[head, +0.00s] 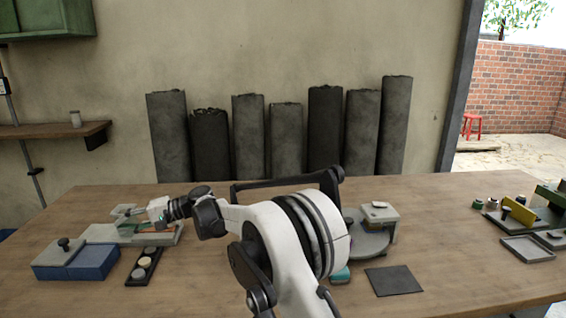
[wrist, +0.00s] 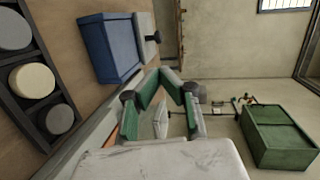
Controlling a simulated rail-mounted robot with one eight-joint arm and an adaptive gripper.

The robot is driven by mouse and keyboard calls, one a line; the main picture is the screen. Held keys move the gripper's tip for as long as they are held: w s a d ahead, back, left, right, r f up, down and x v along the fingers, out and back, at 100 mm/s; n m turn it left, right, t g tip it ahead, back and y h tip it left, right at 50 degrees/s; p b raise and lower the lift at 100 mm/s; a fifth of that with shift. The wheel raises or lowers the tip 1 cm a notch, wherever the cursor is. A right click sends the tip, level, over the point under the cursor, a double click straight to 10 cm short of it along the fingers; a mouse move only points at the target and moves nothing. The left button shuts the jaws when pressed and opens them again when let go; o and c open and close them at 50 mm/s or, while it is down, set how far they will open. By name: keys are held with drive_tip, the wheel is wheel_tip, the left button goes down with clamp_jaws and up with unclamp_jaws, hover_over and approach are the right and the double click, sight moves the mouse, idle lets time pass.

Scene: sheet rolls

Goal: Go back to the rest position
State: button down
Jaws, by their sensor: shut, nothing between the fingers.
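My gripper (head: 132,213) is at the left side of the workbench (head: 465,235), at the end of my outstretched white arm. It points left over a long grey block (head: 103,234), and I cannot tell whether it touches the block. In the wrist view, the green-padded fingers of my gripper (wrist: 168,73) come together at their tips with nothing between them. My arm crosses the middle of the bench in the head view and hides part of what stands behind it.
A blue box (head: 92,263) with a grey top and a black tray (head: 135,279) of round discs are near my gripper. A grey device (head: 380,213) and dark mat (head: 393,281) lie right of my arm. Dark rolls (head: 258,135) stand against the wall.

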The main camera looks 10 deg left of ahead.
drive_tip(key=w+d+r+m+t+h+p, duration=0.1)
drive_tip(key=d+r+t, duration=0.1)
drive_tip(key=d+r, duration=0.6)
drive_tip(key=w+d+r+t+h+p, duration=0.1)
drive_tip(key=w+d+r+t+h, duration=0.15)
drive_tip(key=d, duration=0.85)
drive_tip(key=s+d+r+m+t+h+p, duration=0.1)
drive_tip(key=s+d+r+t, duration=0.15)
drive_tip(key=d, duration=0.65)
drive_tip(key=s+d+r+t+h, duration=0.1)
drive_tip(key=s+d+r+h, duration=0.15)
drive_tip(key=d, duration=0.75)
drive_tip(key=s+d+m+t+h+p, duration=0.1)
drive_tip(key=s+d+h, duration=0.1)
drive_tip(key=s+d, duration=0.6)
drive_tip(key=s+d+t+h+p, duration=0.1)
drive_tip(key=s+d+t, duration=0.15)
drive_tip(key=d, duration=0.95)
drive_tip(key=s+d+f+h+p, duration=0.1)
drive_tip(key=s+d+f+h, duration=0.1)
drive_tip(key=s+d, duration=0.5)
drive_tip(key=s+d+f+m+h+p, duration=0.1)
drive_tip(key=s+d+f+h, duration=0.2)
drive_tip(key=s+d, duration=0.4)
drive_tip(key=shift+s+d+f+t, duration=0.25)
drive_tip(key=shift+s+d+t, duration=0.1)
drive_tip(key=shift+d+t, duration=0.15)
